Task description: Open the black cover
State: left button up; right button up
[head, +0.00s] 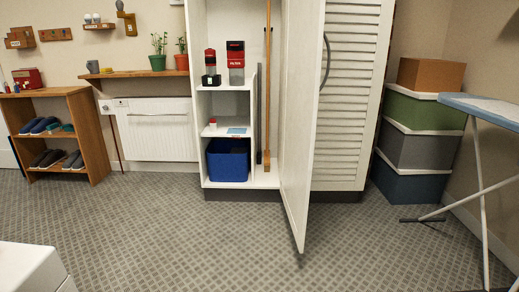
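I cannot make out a thing that is clearly a black cover. A white cabinet (193,45) stands in the middle of the head view with its white door (301,130) swung open toward me; the door has a dark curved handle (326,62). On the cabinet's shelf stand a small black and red item (210,68) and a taller red, black and grey box (235,62). A blue bin (228,163) is at the bottom. Neither of my grippers is in view.
A louvred door (350,90) is to the right. Stacked boxes (407,147) and an ironing board (485,106) stand at the right. A wooden shoe rack (96,150) is at the left. A white block (30,268) fills the lower left corner. The patterned floor (190,235) is clear.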

aim_at(231, 44)
jog(key=i+u, duration=0.2)
jog(key=i, duration=0.4)
jog(key=i+u, duration=0.2)
jog(key=i, duration=0.4)
jog(key=i+l+u, duration=0.25)
jog(key=i, duration=0.35)
